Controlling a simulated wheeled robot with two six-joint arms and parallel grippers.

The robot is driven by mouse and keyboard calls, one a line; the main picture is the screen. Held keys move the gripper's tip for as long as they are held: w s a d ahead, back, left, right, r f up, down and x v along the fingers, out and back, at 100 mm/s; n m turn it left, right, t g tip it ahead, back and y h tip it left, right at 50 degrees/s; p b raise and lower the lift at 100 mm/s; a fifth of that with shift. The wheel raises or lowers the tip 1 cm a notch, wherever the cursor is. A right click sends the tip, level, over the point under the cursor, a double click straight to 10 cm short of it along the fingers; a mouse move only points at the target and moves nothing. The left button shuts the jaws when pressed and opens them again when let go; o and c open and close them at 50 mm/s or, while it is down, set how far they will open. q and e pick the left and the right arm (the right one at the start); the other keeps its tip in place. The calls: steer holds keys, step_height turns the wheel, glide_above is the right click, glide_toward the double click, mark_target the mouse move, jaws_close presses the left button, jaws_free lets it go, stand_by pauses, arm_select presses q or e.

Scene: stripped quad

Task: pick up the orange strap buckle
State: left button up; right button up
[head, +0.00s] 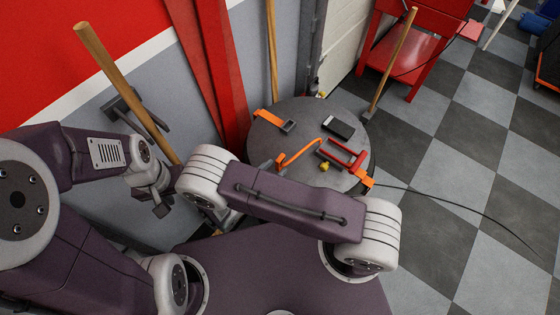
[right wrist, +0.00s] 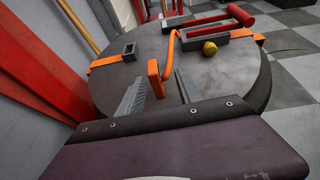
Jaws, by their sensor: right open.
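An orange curved strap (head: 300,152) lies on the round table and ends in an orange rectangular buckle-like piece (right wrist: 154,78). A second orange strap (head: 268,118) with a grey metal buckle (head: 288,127) lies at the table's left edge; this buckle also shows in the right wrist view (right wrist: 129,52). My right gripper (right wrist: 165,82) is open; in its wrist view the orange end piece shows between its two grey fingers, contact unclear. My forearm covers the right gripper in the head view. My left gripper (head: 160,208) is at the left, off the table, its jaws unclear.
A red post (head: 215,70) and wooden handles stand behind at left. Checkered floor at right is mostly clear.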

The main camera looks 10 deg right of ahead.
mark_target(277, 163)
steer(key=x, duration=0.5)
steer(key=shift+w+a, duration=0.2)
steer(key=shift+w, duration=0.15)
steer(key=shift+w+d+f, duration=0.1)
steer(key=shift+w+f, duration=0.15)
steer(key=shift+w, duration=0.05)
jaws_close()
